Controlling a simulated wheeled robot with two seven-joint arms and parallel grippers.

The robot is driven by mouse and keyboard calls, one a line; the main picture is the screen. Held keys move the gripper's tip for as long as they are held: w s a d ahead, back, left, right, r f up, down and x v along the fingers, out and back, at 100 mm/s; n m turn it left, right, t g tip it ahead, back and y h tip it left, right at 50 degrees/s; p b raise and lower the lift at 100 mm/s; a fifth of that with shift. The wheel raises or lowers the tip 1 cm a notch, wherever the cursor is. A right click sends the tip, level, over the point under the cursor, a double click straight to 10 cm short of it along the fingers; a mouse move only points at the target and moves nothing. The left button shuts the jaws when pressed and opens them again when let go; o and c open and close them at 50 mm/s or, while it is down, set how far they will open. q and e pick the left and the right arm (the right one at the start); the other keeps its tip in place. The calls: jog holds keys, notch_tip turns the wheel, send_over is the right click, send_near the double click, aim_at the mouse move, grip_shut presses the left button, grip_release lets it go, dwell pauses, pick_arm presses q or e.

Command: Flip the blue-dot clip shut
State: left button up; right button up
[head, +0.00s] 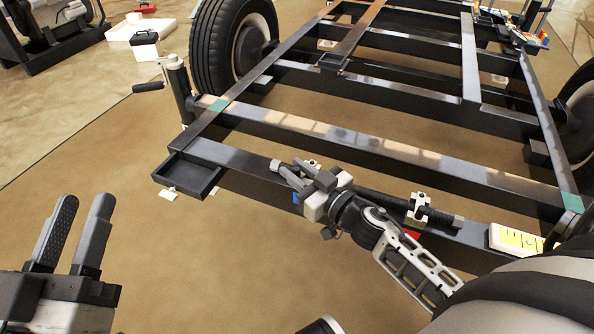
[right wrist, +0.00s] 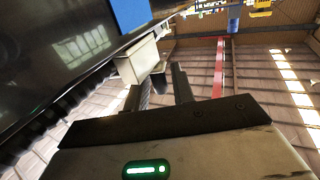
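The blue-dot clip is a small white block (right wrist: 137,62) on the dark front beam, beside a blue patch (right wrist: 130,14) in the right wrist view. In the head view a white bit of it (head: 312,163) shows behind my right gripper, and a sliver of blue (head: 296,197) shows below; most is hidden. Whether the clip is open or shut is unclear. My right gripper (head: 287,171) is at the clip. Its fingers (right wrist: 160,88) are apart, with the clip just beyond their tips; contact cannot be told. My left gripper (head: 76,230) is open and empty, far from the beam.
A second white clip (head: 418,207) with a red mark (head: 412,235) sits further right on the beam, by a black rod (head: 385,201). A black tray (head: 190,177) is at the beam's left end. A yellow-and-white box (head: 515,240) is at right. Floor in front is clear.

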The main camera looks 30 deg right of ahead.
grip_shut()
pick_arm(q)
jog(key=shift+r, duration=0.1)
pick_arm(e)
jog(key=y, duration=0.1)
jog(key=n+y+p, duration=0.1)
jog(key=s+n+g+y+p, duration=0.1)
jog(key=shift+d+r, duration=0.1)
jog(key=shift+d, duration=0.15)
jog(key=shift+s+n+g+y, duration=0.15)
jog(key=shift+n+g+y, duration=0.15)
jog(key=shift+n+y, duration=0.3)
pick_arm(q)
jog(key=f+n+g, duration=0.1)
jog(key=s+f+n+y, duration=0.1)
jog(key=f, duration=0.1)
jog(key=f+n+g, duration=0.1)
jog(key=shift+s+d+f+g, duration=0.25)
jog(key=shift+s+d+g, duration=0.05)
jog(key=shift+s+d, duration=0.05)
pick_arm(e)
jog(key=shift+o, duration=1.5)
grip_release()
jog(key=shift+d, duration=0.1)
